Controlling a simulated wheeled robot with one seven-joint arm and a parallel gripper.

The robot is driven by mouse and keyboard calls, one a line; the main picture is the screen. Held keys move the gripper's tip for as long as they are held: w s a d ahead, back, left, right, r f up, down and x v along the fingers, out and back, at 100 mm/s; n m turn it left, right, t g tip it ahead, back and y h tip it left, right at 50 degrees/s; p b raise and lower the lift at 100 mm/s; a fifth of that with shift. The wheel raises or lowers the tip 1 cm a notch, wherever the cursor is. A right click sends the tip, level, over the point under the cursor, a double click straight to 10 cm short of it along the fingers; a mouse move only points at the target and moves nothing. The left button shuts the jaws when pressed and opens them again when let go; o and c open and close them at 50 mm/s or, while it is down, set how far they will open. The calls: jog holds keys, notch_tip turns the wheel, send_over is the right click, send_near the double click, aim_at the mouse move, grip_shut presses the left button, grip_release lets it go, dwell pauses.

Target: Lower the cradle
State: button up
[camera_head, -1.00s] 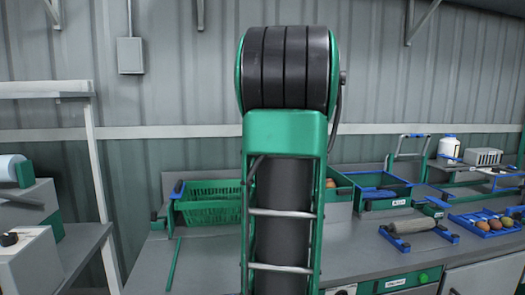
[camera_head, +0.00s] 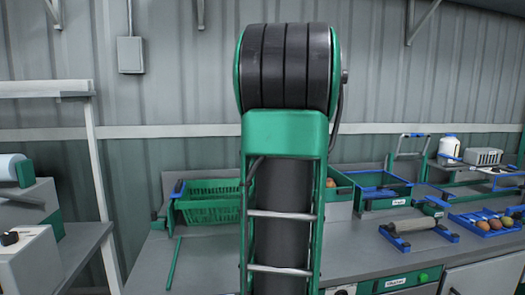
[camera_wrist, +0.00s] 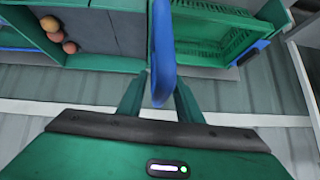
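The cradle appears to be the holder around a green slatted crate (camera_head: 210,207) on the bench, left of my arm in the head view. A blue end piece (camera_head: 178,188) stands at its left side. In the wrist view the crate (camera_wrist: 215,32) is at the upper right, with a blue piece (camera_wrist: 246,52) at its corner. A blue bar (camera_wrist: 162,50) runs down beside the crate, its end between the two green fingers of my gripper (camera_wrist: 160,88). Whether the fingers press on the bar cannot be told. My arm hides the gripper in the head view.
A bin with round fruit shows at the upper left of the wrist view (camera_wrist: 97,54). Right of my arm stand a blue-rimmed green box (camera_head: 385,187), a roller stand (camera_head: 413,226) and a fruit tray (camera_head: 480,222). A green rod (camera_head: 173,264) lies on the bench.

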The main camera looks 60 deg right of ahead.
jog(key=v, duration=0.9)
jog(key=shift+s+a+r, duration=0.1)
jog(key=shift+a+r, duration=0.15)
